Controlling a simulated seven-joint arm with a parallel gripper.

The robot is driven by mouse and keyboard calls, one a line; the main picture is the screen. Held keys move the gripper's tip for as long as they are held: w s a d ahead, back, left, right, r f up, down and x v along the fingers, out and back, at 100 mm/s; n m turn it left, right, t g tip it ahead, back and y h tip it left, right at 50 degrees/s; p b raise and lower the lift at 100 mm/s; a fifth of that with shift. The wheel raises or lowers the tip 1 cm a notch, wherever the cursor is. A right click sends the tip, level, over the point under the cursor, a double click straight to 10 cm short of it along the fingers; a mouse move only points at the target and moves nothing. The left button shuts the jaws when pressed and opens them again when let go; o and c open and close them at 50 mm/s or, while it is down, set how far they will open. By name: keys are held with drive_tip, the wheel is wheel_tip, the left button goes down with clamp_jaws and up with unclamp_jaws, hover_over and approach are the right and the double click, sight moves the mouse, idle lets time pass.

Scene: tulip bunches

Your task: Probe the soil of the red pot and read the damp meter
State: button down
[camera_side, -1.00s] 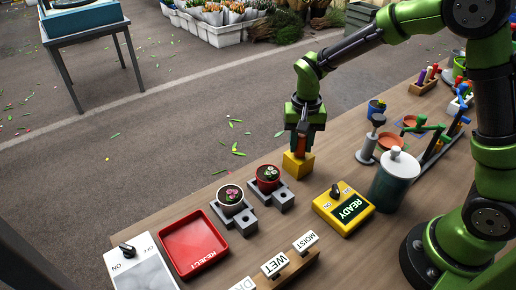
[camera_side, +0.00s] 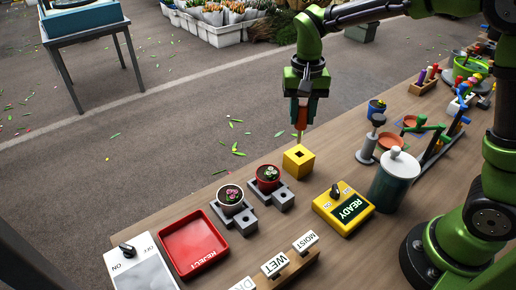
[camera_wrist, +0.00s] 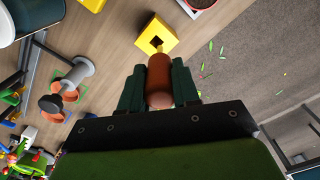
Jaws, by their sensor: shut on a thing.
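My gripper (camera_side: 304,108) is shut on the orange-brown handle of a probe (camera_wrist: 159,78), which also shows in the side view (camera_side: 302,118). The probe points down above the yellow holder block (camera_side: 298,161), whose square hole is visible in the top. In the wrist view the probe's yellowish tip shows over the block (camera_wrist: 150,32). The red pot (camera_side: 268,178) with a plant in dark soil sits on a grey stand, left of the block. The yellow damp meter (camera_side: 344,208) has a dark knob and its display reads READY.
A white pot (camera_side: 231,198) stands on a grey stand beside the red one. A red REJECT tray (camera_side: 194,245), WET and MOIST cards (camera_side: 275,264) and a switch box (camera_side: 139,270) lie in front. A lidded canister (camera_side: 394,180) stands right of the meter.

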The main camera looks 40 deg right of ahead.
drive_tip(key=w+a+r, duration=0.1)
drive_tip(key=a+r, duration=0.2)
drive_tip(key=a, duration=0.7)
drive_tip(key=shift+f, duration=2.85)
drive_tip(key=shift+f, duration=0.65)
drive_tip(key=shift+r, duration=0.1)
wheel_tip(320, 180, up, 7)
idle(0.8)
